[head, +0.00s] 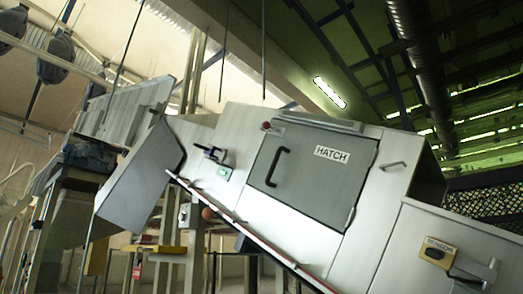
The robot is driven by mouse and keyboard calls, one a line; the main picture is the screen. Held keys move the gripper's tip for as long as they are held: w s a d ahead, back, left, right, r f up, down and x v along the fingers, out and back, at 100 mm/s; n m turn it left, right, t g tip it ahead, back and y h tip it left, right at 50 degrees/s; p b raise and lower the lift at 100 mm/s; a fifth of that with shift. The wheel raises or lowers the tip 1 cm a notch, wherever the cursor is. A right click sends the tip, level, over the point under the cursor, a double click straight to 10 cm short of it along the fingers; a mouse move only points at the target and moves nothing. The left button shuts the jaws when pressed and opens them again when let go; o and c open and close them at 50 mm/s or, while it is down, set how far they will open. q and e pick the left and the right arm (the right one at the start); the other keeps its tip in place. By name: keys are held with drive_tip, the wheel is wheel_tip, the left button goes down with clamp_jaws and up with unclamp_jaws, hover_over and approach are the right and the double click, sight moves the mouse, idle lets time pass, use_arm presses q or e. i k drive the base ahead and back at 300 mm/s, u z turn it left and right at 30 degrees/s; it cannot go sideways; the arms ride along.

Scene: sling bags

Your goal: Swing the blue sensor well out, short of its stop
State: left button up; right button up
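Neither of my grippers is in view.
The picture is tilted. A grey door marked HATCH (325,185) with a black handle (276,168) looks shut on the metal machine. A small silver handle (394,165) is to its right. A grey chute (140,180) juts out at left.

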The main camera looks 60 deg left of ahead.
sight(214, 151)
drive_tip(key=z, duration=0.2)
drive_tip(key=i, duration=0.55)
drive_tip(key=u, duration=2.3)
